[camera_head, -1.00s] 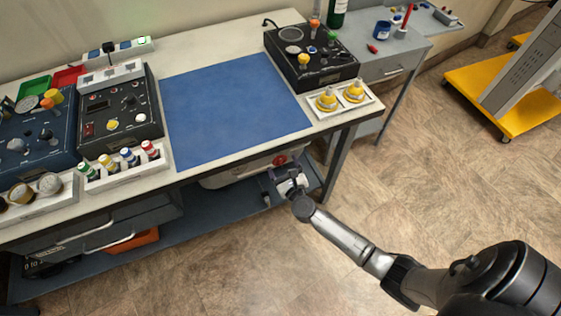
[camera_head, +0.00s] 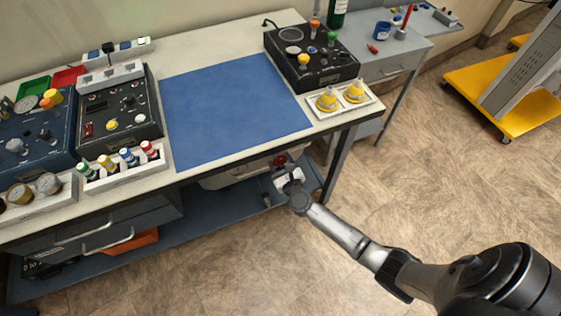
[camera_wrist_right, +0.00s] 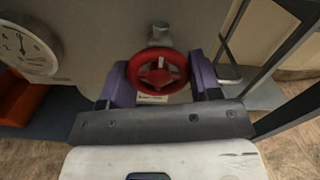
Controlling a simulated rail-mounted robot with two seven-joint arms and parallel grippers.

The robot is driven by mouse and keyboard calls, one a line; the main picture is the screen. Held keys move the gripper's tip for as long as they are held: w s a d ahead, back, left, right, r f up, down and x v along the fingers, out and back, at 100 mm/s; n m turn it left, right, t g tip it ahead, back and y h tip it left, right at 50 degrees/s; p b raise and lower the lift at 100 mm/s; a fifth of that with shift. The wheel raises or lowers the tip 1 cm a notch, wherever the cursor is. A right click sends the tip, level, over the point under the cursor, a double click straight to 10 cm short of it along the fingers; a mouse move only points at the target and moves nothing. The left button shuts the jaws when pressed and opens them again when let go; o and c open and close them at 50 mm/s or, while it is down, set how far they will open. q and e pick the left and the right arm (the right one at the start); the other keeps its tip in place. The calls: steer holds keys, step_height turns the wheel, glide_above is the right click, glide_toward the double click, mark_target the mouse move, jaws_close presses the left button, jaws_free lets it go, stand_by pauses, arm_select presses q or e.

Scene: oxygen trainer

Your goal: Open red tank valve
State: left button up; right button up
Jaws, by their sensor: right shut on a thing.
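The red valve wheel (camera_wrist_right: 157,73) sits on a short metal stem in the right wrist view. It also shows in the head view (camera_head: 279,160), under the front edge of the workbench. The pale tank (camera_head: 228,178) lies below the bench top, behind the wheel. My right gripper (camera_wrist_right: 160,78) is shut on the wheel, with one purple finger on each side of its rim. In the head view my right gripper (camera_head: 281,170) reaches in under the bench edge, and its fingertips are partly hidden. My left gripper is not in view.
A round gauge (camera_wrist_right: 27,45) is left of the wheel. A metal handle or bracket (camera_wrist_right: 231,66) stands close to its right. The bench top with its blue mat (camera_head: 235,110) overhangs the work area, with a bench leg (camera_head: 333,165) to the right. Open floor lies in front.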

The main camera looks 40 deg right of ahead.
steer(key=shift+c, duration=1.4)
